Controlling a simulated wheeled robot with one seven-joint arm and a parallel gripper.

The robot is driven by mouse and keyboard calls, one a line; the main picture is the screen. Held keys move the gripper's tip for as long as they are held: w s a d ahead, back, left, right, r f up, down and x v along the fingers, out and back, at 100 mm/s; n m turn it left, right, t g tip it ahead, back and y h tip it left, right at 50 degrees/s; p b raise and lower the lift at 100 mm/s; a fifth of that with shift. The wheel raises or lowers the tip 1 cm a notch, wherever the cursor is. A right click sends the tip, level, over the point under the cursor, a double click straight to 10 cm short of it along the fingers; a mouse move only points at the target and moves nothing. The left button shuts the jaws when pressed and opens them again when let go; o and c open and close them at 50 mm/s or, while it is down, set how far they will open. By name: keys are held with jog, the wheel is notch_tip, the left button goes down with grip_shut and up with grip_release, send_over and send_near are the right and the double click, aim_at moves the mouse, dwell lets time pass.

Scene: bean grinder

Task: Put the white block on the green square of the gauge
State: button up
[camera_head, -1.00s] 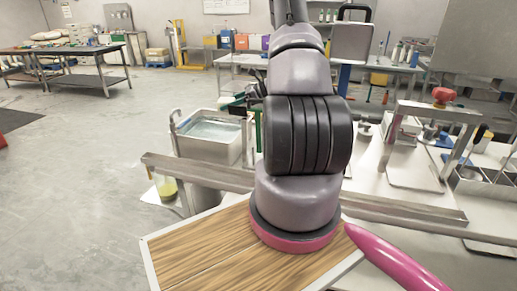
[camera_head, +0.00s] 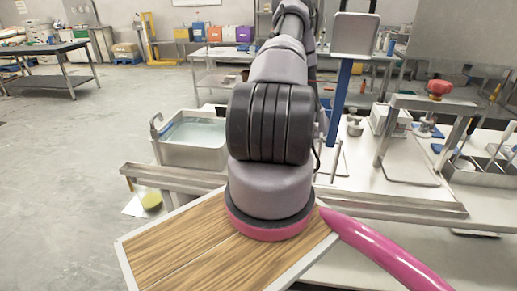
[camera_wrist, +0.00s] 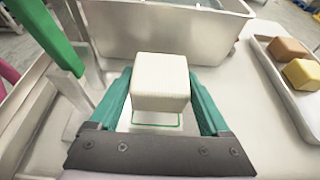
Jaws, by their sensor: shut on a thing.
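In the wrist view, my gripper (camera_wrist: 160,97) has its two teal fingers shut on the white block (camera_wrist: 160,76), one on each side. The block sits level between the fingers, with its top and front faces showing. A thin green square outline (camera_wrist: 178,124) shows just below the block on a pale surface. The block hides most of that square, and I cannot tell how high the block is above it. The rest of the gauge is not clear. In the head view, my arm hides the gripper and block.
A metal water basin (camera_head: 195,137) stands behind; its wall (camera_wrist: 155,38) is close beyond the block in the wrist view. A green upright bar (camera_wrist: 50,35) is at left. A tray (camera_wrist: 282,92) at right holds a brown block (camera_wrist: 288,49) and a yellow one (camera_wrist: 301,73).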

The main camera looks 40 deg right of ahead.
jog(key=shift+f, duration=1.6)
jog(key=o, duration=1.4)
jog(key=shift+f, duration=0.1)
jog(key=shift+c, duration=0.2)
jog(key=v, duration=0.7)
jog(key=shift+s+d+r, duration=0.1)
jog(key=shift+s+r, duration=0.05)
jog(key=shift+r, duration=0.1)
